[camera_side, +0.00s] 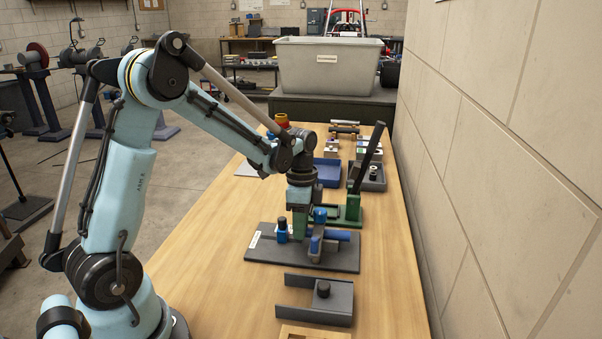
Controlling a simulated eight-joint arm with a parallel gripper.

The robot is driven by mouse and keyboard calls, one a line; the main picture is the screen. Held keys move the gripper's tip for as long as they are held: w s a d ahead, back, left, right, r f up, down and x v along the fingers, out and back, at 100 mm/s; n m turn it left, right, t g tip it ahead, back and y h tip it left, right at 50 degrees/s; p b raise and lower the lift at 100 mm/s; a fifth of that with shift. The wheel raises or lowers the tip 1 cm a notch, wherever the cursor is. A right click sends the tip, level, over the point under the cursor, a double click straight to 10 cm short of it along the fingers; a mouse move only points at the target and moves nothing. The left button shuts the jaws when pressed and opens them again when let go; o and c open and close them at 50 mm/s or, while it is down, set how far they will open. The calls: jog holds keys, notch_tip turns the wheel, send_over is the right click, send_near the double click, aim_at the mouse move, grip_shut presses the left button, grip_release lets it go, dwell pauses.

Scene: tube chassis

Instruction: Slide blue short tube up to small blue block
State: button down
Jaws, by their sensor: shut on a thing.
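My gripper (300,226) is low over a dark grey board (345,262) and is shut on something. The thing between its fingers is too small and hidden to make out; it may be part of the blue tube work. A blue tube (339,235) lies crosswise on the board, just right of my gripper. A grey and blue piece (316,245) runs toward the camera beside it. A small blue block (320,214) stands up just behind the tube. A blue piece with a dark top (282,233) stands left of my gripper. I cannot tell whether tube and block touch.
A grey channel-shaped fixture (300,308) with a dark knob (323,289) lies nearer the camera. A green clamp with a dark lever (352,207) stands behind the board. A blue tray (328,173) and a grey tray (367,183) are further back. A wall runs along the right.

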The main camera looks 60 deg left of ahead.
jog(key=shift+s+a, duration=0.45)
jog(key=shift+s, duration=0.05)
dwell(0.5)
jog(key=c, duration=0.8)
grip_release()
jog(key=shift+c, duration=0.2)
notch_tip(320, 180, up, 12)
jog(key=s+d+f+n+t, duration=0.1)
jog(key=s+d+n+t, duration=0.6)
jog(key=d+n+t, duration=0.1)
jog(key=shift+s+d+n+y, duration=0.4)
jog(key=shift+d+n, duration=0.1)
jog(key=shift+d, duration=0.6)
